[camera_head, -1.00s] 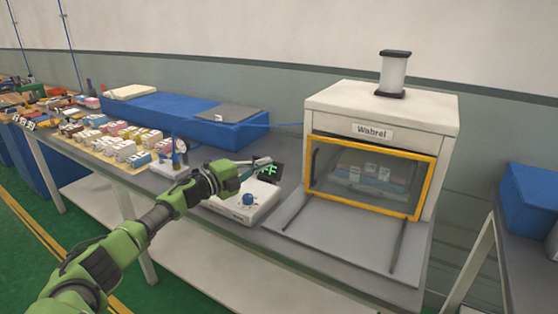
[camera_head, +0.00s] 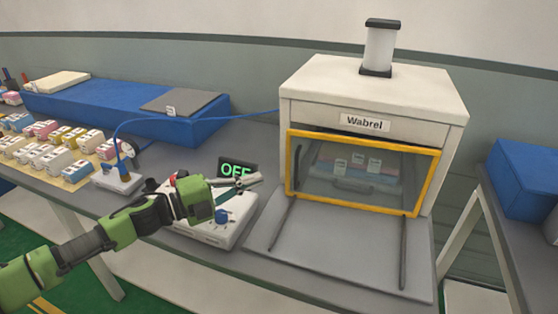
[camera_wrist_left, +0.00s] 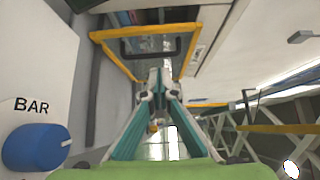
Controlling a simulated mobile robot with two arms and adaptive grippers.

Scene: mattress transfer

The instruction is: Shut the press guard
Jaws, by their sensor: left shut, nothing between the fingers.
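The press (camera_head: 370,97), a white cabinet labelled Wabrel, stands on the bench. Its guard (camera_head: 432,185) is a clear panel in a yellow frame, hanging across the front opening. A dark gap shows above its top edge; I cannot tell whether its lower edge is fully seated. A dark handle (camera_head: 352,186) crosses its lower part and also shows in the left wrist view (camera_wrist_left: 150,50). My left gripper (camera_head: 256,180) is shut and empty, left of the guard and apart from it, above the control box. Its fingers (camera_wrist_left: 158,88) point towards the guard in the wrist view. My right gripper is out of view.
A grey plate (camera_head: 335,250) with two dark rails extends before the press. Small boxes and a blue block (camera_head: 120,108) stand left; another bench is at right.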

